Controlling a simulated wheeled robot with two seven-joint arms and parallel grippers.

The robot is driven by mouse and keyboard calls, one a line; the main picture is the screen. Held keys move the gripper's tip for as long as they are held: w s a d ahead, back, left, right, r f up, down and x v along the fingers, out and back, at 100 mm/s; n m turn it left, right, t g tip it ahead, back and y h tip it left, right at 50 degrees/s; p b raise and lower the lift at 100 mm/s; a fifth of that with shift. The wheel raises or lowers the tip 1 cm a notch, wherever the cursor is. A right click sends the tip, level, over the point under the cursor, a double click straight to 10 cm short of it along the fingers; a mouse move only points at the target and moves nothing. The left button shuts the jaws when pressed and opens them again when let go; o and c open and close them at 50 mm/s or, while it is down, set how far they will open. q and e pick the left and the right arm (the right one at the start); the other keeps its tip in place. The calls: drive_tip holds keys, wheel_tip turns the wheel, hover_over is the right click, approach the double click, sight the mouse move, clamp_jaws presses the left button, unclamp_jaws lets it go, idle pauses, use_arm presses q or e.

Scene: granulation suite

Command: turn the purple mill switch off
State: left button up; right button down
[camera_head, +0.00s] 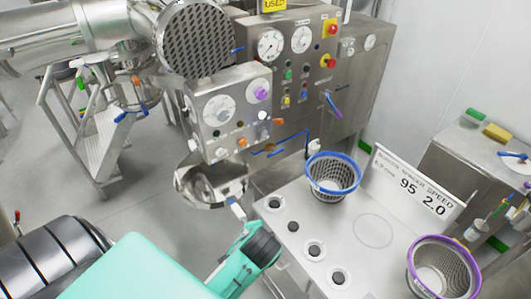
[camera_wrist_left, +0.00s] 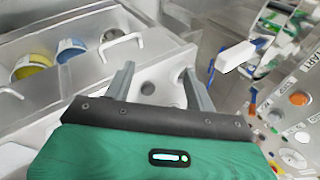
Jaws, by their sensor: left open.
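The purple mill switch (camera_head: 262,94) is a round purple knob at the right of a grey steel control panel (camera_head: 222,88) in the head view. A white dial sits to its left, with a white and an orange knob below it. Its setting is too small to tell. My left gripper (camera_head: 262,246) is lower in the picture, well apart from the panel, near the table's left edge; its fingers are hidden there. The left wrist view shows its two fingers (camera_wrist_left: 160,85) apart with nothing between them. A panel with colored knobs (camera_wrist_left: 292,130) is at that view's right edge. My right gripper is not visible.
A larger panel (camera_head: 300,62) with gauges stands behind. Open floor is left.

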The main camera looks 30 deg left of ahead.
use_arm(q)
drive_tip(key=w+a+r+m+t+y, duration=0.15)
drive_tip(key=w+r+m+y, duration=0.25)
drive_tip(key=w+r, duration=0.45)
drive_tip(key=m+y, duration=0.7)
drive_tip(key=y, duration=0.1)
approach(263, 95)
drive_tip(key=p+x, duration=0.6)
drive_tip(key=x, duration=0.1)
drive_tip(key=shift+a+r, duration=0.15)
drive_tip(key=shift+a, duration=0.2)
drive_tip(key=shift+w+a, duration=0.25)
drive_tip(key=shift+a, duration=0.2)
drive_tip(key=c, duration=1)
